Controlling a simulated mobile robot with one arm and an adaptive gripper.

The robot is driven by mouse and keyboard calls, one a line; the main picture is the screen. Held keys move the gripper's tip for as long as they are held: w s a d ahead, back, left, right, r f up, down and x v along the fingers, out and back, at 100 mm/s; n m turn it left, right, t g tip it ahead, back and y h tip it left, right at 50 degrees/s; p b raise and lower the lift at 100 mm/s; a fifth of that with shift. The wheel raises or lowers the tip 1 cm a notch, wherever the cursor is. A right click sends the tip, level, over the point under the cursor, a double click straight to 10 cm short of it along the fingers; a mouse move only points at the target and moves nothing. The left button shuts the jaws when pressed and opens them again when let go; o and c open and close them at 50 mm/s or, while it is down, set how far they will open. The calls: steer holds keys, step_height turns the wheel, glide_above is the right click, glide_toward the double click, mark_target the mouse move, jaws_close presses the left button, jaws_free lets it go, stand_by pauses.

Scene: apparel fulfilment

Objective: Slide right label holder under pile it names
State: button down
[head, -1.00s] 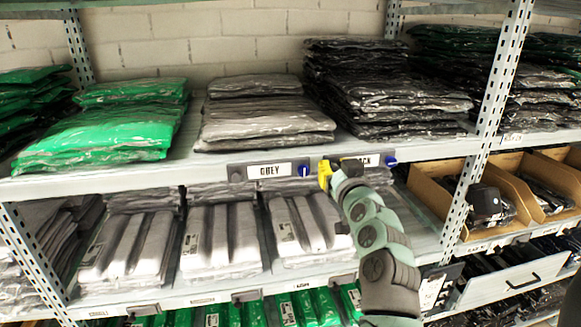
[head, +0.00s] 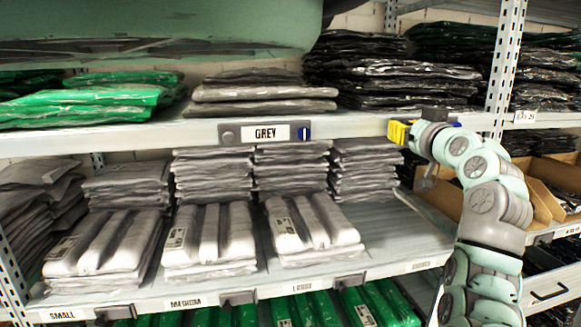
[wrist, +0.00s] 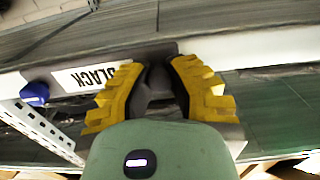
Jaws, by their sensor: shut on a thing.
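The right label holder, with a white card reading BLACK (wrist: 92,77), sits on the shelf's front edge in the wrist view. My gripper (wrist: 155,84) is shut on its dark grey end block. In the head view my gripper (head: 399,132) is at the shelf edge below the pile of black bagged garments (head: 395,82), and my arm hides most of that holder. The left label holder, reading GREY (head: 268,133), is on the same edge below the grey pile (head: 262,92), well left of my gripper.
Green bagged piles (head: 90,102) lie at the left of the upper shelf. A perforated upright post (head: 505,65) stands right of the black pile. The shelf edge (head: 350,128) between GREY and my gripper is clear.

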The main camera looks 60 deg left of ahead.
steer(key=shift+w+d+r+b, duration=0.1)
steer(key=shift+w+d+b, duration=0.2)
steer(key=shift+w+b, duration=0.25)
steer(key=shift+w+d+r+b, duration=0.1)
steer(key=shift+w+d+b, duration=0.25)
steer(key=shift+w, duration=0.3)
steer(key=c, duration=0.9)
jaws_free()
steer(key=shift+a+f, duration=0.1)
steer(key=shift+o, duration=0.2)
steer(key=shift+s, duration=0.1)
steer(key=v, duration=1.2)
